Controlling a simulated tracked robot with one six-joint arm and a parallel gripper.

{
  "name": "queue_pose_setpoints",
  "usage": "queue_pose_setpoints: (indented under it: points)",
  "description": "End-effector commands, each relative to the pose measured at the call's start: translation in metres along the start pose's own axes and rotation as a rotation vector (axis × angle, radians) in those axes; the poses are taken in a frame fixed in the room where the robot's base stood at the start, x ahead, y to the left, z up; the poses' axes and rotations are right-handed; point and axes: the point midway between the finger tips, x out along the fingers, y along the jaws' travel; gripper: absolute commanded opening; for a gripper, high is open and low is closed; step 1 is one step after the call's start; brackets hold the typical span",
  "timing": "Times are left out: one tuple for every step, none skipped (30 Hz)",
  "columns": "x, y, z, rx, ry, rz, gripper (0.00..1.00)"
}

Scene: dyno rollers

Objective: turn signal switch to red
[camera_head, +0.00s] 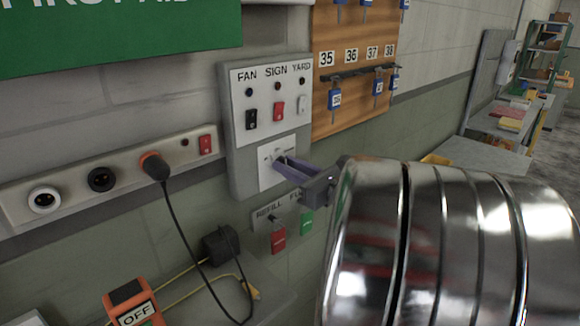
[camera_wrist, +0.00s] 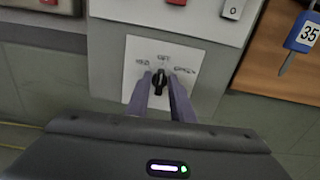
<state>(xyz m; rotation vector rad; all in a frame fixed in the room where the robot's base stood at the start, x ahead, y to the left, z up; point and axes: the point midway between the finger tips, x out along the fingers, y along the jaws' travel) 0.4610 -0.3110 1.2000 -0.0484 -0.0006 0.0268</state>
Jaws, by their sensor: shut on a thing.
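The signal switch is a small black rotary knob (camera_wrist: 160,80) on a white plate (camera_wrist: 138,50) in the wrist view. The labels on the plate look like RED at left, OFF at top and GREEN at right. The knob stands about upright, toward the top label; its exact mark is too small to read. My gripper (camera_wrist: 161,84) has its two purple fingers on either side of the knob, shut on it. In the head view my gripper (camera_head: 280,162) reaches the plate (camera_head: 266,177) low on the grey panel, and its fingers mostly hide the knob.
Above are FAN, SIGN and YARD rocker switches (camera_head: 278,109). A key board (camera_head: 325,62) hangs at right. A socket strip (camera_head: 72,195) with a plugged cable (camera_head: 170,205) is at left, above an orange OFF device (camera_head: 133,300).

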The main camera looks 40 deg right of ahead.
Motion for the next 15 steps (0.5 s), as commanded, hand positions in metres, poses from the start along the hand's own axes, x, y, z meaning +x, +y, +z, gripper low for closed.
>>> queue_pose_setpoints:
  points:
    - [-0.0004,-0.0008,-0.0001,-0.018,0.001,-0.003,0.00]
    - [-0.0004,-0.0007,-0.0002,-0.031,0.001,-0.003,0.00]
    - [-0.0003,-0.0005,-0.0002,-0.051,0.001,-0.003,0.00]
    - [-0.0003,-0.0003,-0.0002,-0.066,0.001,-0.003,0.00]
    - [-0.0003,-0.0002,-0.0002,-0.085,0.001,-0.003,0.00]
    - [-0.0003,0.0001,-0.0003,-0.110,0.001,-0.003,0.00]
    - [-0.0003,0.0002,-0.0003,-0.130,0.001,-0.002,0.00]
    - [-0.0003,0.0004,-0.0003,-0.152,0.001,-0.002,0.00]
    - [-0.0003,0.0006,-0.0004,-0.183,0.001,-0.002,0.00]
    - [-0.0003,0.0008,-0.0005,-0.207,0.001,-0.002,0.00]
    - [-0.0003,0.0010,-0.0005,-0.231,0.001,-0.002,0.00]
    - [-0.0003,0.0013,-0.0006,-0.266,0.001,-0.002,0.00]
    - [-0.0002,0.0015,-0.0007,-0.292,0.001,-0.001,0.00]
    - [-0.0002,0.0017,-0.0007,-0.319,0.001,-0.001,0.00]
    - [-0.0002,0.0020,-0.0009,-0.355,0.001,-0.001,0.00]
